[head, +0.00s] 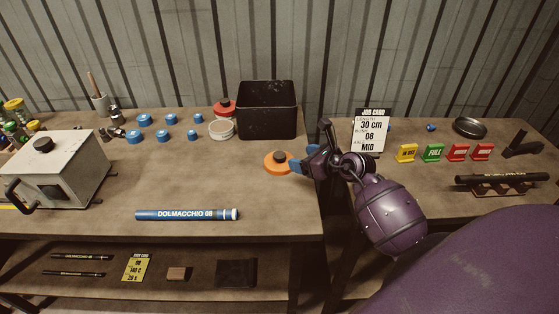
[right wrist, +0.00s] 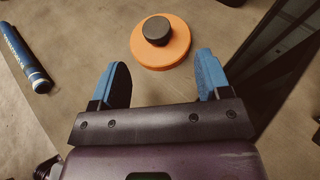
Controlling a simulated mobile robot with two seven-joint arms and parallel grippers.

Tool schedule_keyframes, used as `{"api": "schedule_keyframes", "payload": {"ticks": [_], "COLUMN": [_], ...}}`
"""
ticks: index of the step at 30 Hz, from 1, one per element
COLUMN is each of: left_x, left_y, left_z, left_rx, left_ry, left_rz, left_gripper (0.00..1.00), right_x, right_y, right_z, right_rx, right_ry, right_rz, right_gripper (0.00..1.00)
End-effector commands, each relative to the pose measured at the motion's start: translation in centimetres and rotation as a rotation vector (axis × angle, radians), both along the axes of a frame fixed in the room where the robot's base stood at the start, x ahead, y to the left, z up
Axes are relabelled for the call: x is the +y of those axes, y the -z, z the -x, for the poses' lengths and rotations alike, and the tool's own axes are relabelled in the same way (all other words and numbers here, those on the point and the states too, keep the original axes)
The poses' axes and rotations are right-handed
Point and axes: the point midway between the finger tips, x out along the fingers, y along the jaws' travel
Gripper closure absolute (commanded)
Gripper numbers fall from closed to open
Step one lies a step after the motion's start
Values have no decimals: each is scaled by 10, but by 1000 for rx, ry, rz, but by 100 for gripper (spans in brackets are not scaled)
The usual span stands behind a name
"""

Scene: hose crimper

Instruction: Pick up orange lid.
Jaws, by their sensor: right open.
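The orange lid (head: 273,163) is a flat disc with a dark round knob, lying on the left table near its right edge, in front of the black bin. It also shows in the right wrist view (right wrist: 168,52), ahead of the blue fingertips. My right gripper (head: 303,160) is just to the right of the lid in the head view. In the right wrist view its two blue fingers (right wrist: 162,78) are spread apart with nothing between them. The lid is beyond the fingertips, roughly in line with the gap. My left gripper is not in view.
A black bin (head: 266,118), a white tub (head: 221,130) and a red lid (head: 224,107) stand behind the orange lid. A blue tube (head: 187,214) lies at the table front. A job card (head: 370,131) stands right of the gripper. A gap separates the two tables.

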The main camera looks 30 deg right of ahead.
Motion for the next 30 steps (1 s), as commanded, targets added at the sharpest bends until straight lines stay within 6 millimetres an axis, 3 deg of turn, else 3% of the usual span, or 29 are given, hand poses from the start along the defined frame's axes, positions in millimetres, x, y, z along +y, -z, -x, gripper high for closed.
{"api": "schedule_keyframes", "payload": {"ticks": [21,30], "left_x": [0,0], "left_y": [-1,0], "left_z": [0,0], "left_rx": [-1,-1], "left_ry": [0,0], "left_rz": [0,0], "left_gripper": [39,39], "right_x": [23,23], "right_y": [29,31], "right_z": [-64,-69], "right_rx": [-1,-1], "right_ry": [1,1], "right_rz": [-4,-2], "right_gripper": [30,30]}}
